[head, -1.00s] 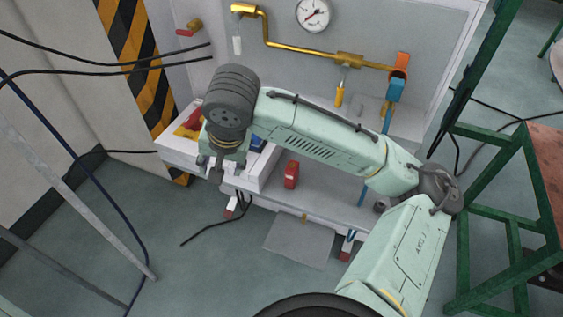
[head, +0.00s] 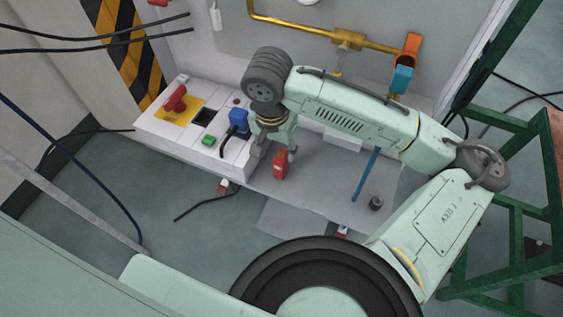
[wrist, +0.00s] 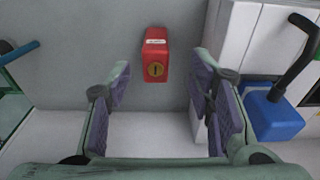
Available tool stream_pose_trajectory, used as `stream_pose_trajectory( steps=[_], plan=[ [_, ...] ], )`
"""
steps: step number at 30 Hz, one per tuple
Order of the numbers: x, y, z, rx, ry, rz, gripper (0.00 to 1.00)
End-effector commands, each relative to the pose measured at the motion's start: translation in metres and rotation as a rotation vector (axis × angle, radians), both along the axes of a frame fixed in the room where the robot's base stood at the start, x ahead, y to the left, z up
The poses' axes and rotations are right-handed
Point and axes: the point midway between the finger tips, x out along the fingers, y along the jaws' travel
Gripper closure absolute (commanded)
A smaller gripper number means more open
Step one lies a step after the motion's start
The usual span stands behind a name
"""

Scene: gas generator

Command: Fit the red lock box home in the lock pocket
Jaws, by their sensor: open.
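The red lock box (head: 281,166) stands on the grey shelf, just right of the white console. In the wrist view the red lock box (wrist: 155,58) shows a pale label and a round brass-coloured keyhole face. My gripper (head: 273,156) is at the box in the head view, with its fingers pointing down. In the wrist view my gripper (wrist: 163,72) is open and empty. The box lies ahead between the lines of the two fingers, and no finger is seen touching it. A dark square opening (head: 203,117) in the console top may be the lock pocket.
A blue rod (head: 366,175) and a small dark cylinder (head: 376,202) are at right.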

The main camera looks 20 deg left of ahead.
Motion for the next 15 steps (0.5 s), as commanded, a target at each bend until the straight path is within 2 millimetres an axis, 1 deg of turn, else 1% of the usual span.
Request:
stream_pose_trajectory(
  steps=[5,9,12,15],
  plan=[
    [0.01,-0.007,-0.022,-0.004,0.0,-0.003,0.52],
    [0.012,-0.006,-0.041,-0.001,0.001,0.0,0.52],
    [0.013,-0.005,-0.046,0.001,-0.002,0.001,0.52],
    [0.013,-0.005,-0.048,0.002,-0.002,0.001,0.52]
  ],
)
